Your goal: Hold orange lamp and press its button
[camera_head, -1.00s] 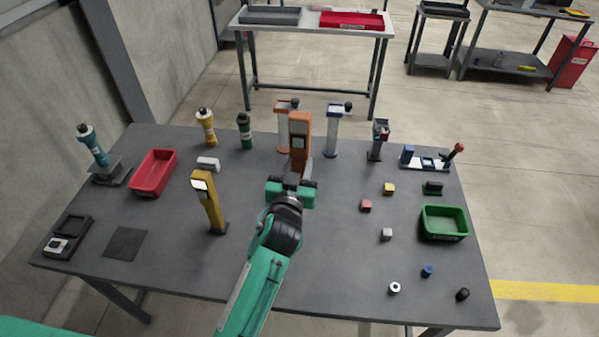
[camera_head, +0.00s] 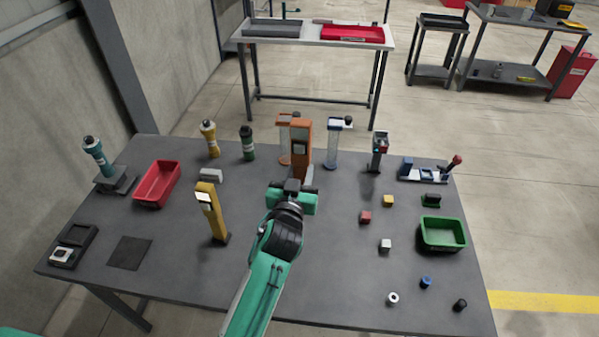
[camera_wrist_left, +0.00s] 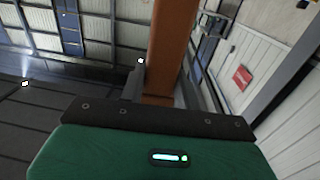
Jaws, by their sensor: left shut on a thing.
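The orange lamp (camera_head: 304,138) stands upright toward the back middle of the table, with a small panel on its face. My left gripper (camera_head: 292,188) is at its lower part and is shut on it. The gripper hides the lamp's foot, so I cannot tell whether it touches the table. In the left wrist view the orange post (camera_wrist_left: 170,50) rises from between the dark fingers (camera_wrist_left: 150,112). I cannot make out the button clearly. My right gripper is not in view.
A yellow lamp (camera_head: 212,215) stands left of my arm. Clear tube dispensers (camera_head: 333,150) stand close behind the orange lamp. A red bin (camera_head: 157,183) is at left and a green bin (camera_head: 442,234) at right. Several small blocks lie at right.

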